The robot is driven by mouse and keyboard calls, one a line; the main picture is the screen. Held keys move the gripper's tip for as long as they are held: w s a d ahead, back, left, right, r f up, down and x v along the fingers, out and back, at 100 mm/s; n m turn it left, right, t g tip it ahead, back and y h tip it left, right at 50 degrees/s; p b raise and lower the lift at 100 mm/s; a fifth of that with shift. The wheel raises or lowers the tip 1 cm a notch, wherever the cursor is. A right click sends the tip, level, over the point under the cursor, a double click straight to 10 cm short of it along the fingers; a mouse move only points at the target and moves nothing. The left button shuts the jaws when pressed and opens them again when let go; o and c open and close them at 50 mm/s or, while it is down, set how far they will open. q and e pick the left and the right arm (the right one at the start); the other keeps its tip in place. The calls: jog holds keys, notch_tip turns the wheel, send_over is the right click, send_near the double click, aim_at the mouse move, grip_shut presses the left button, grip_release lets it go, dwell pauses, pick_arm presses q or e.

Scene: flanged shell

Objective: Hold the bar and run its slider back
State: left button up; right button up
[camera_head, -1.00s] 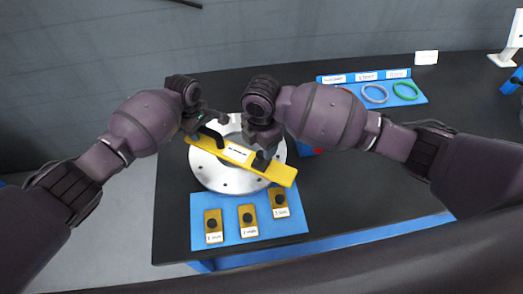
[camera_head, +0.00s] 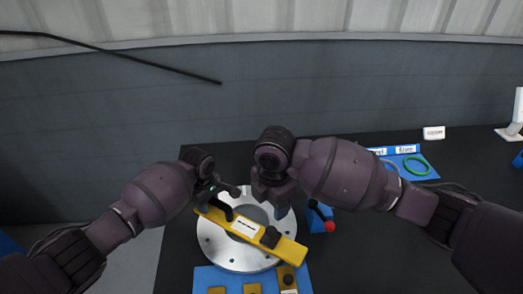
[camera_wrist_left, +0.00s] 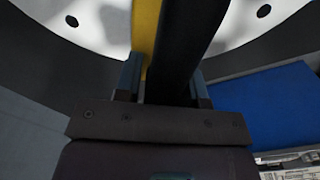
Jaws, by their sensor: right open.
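A yellow bar (camera_head: 287,248) with a white label lies slantwise across a round silver flange (camera_head: 213,246) in the head view. A black handle (camera_head: 222,209) stands near its left end, and a black slider block (camera_head: 270,237) sits right of the label. My left gripper (camera_head: 217,196) is at the handle. In the left wrist view its fingers (camera_wrist_left: 165,85) close on both sides of the black handle (camera_wrist_left: 182,50), with a strip of yellow bar (camera_wrist_left: 145,30) beside it. My right gripper (camera_head: 271,205) is open and empty above the slider, apart from it.
A blue mat (camera_head: 207,276) with several brass pieces lies in front of the flange. A blue block with a red-knobbed lever (camera_head: 329,226) stands right of it. A blue tray with a green ring (camera_head: 417,166) lies at the back right. Black table between is clear.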

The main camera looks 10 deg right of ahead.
pick_arm(q)
jog(key=o, duration=0.3)
jog(key=shift+r, duration=0.1)
